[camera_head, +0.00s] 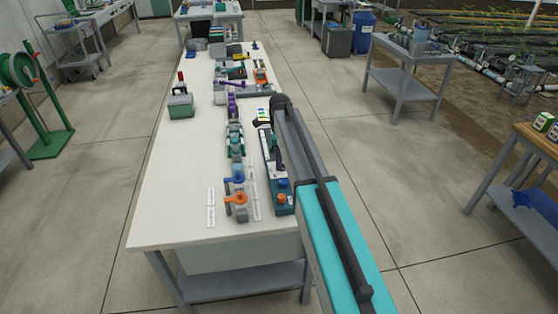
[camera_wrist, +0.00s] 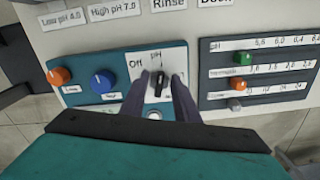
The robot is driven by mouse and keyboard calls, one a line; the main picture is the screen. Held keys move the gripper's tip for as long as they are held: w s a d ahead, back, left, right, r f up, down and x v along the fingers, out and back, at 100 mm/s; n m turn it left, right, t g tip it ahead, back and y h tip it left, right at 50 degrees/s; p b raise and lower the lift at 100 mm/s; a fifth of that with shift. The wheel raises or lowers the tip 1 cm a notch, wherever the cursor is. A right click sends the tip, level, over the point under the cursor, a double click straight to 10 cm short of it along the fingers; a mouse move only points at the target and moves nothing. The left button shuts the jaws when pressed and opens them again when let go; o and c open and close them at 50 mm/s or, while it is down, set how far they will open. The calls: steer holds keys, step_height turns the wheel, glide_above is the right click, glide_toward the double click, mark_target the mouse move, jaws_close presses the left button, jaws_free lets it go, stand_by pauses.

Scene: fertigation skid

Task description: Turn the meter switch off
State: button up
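The meter's teal panel (camera_wrist: 75,72) fills the middle left of the wrist view. Its black switch (camera_wrist: 159,86) sits on a white plate with "Off" printed at upper left and "pH" above. The switch's handle stands roughly upright in the picture, in line with "pH". My gripper (camera_wrist: 158,97) is open, with one dark finger on each side of the switch; I cannot tell whether they touch it. In the head view the teal meter (camera_head: 283,205) stands at the bench's right edge, partly hidden by my arm.
An orange knob (camera_wrist: 59,76) and a blue knob (camera_wrist: 103,81) are left of the switch. A dark slider panel (camera_wrist: 262,72) is to the right. In the head view, valves with blue and orange handles (camera_head: 236,200) stand close left of the meter.

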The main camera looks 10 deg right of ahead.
jaws_close()
steer(key=shift+a, duration=0.15)
steer(key=shift+n, duration=0.4)
steer(key=n, duration=0.5)
steer(key=shift+s, duration=0.25)
steer(key=n, duration=0.6)
steer(key=shift+s+d, duration=0.2)
steer(key=shift+d, duration=0.1)
